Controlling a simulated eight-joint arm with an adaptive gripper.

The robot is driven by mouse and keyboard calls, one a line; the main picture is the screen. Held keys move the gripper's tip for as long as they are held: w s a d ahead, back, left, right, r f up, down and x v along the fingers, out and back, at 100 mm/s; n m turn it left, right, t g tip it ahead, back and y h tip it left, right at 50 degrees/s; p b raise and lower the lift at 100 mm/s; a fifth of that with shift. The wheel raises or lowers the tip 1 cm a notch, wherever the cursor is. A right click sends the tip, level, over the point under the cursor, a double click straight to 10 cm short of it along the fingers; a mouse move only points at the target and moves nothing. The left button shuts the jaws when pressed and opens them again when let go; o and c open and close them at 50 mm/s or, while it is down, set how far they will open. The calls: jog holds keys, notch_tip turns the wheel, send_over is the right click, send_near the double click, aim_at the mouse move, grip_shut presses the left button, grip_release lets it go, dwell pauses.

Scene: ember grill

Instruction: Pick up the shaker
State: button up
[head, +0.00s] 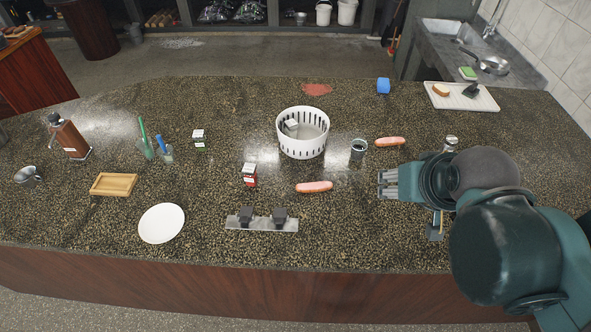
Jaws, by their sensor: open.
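My gripper (388,184) is over the right part of the speckled counter, with its fingers pointing left. It is open, and nothing shows between its fingers. A small jar with a silver top (451,143), which looks like a shaker, stands just behind my arm; its lower part is hidden. A small red container with a pale top (249,181) stands left of the middle, and a small white and green one (198,139) stands farther left; I cannot tell whether either is a shaker. My gripper is apart from all three.
A metal strip with two black blocks (262,224) lies near the front edge. A white plate (162,223) is farther left. A white board (480,101) lies at the back right.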

aim_at(247, 173)
jog(key=w+a+f+n+t+h+b, duration=0.15)
jog(key=w+a+f+n+b, duration=0.55)
jog(key=w+a+n, duration=1)
jog(key=a+f+n+t+b, duration=0.1)
jog(key=a+f+n, duration=0.3)
jog(key=a, duration=0.4)
jog(key=a+f+n+t+b, duration=0.1)
jog(key=a+f+n+t, duration=0.1)
jog(key=a+n, duration=0.5)
jog(key=s+a+f+n+t+b, duration=0.1)
jog(key=a+f+n, duration=0.4)
jog(key=a, duration=0.3)
jog(key=shift+a+f+n+t, duration=0.3)
jog(key=shift+a+n+t, duration=0.05)
jog(key=shift+n, duration=0.25)
jog(key=shift+a+f, duration=0.2)
jog(key=shift+f, duration=0.05)
jog(key=shift+n, duration=0.3)
jog(key=shift+w, duration=0.2)
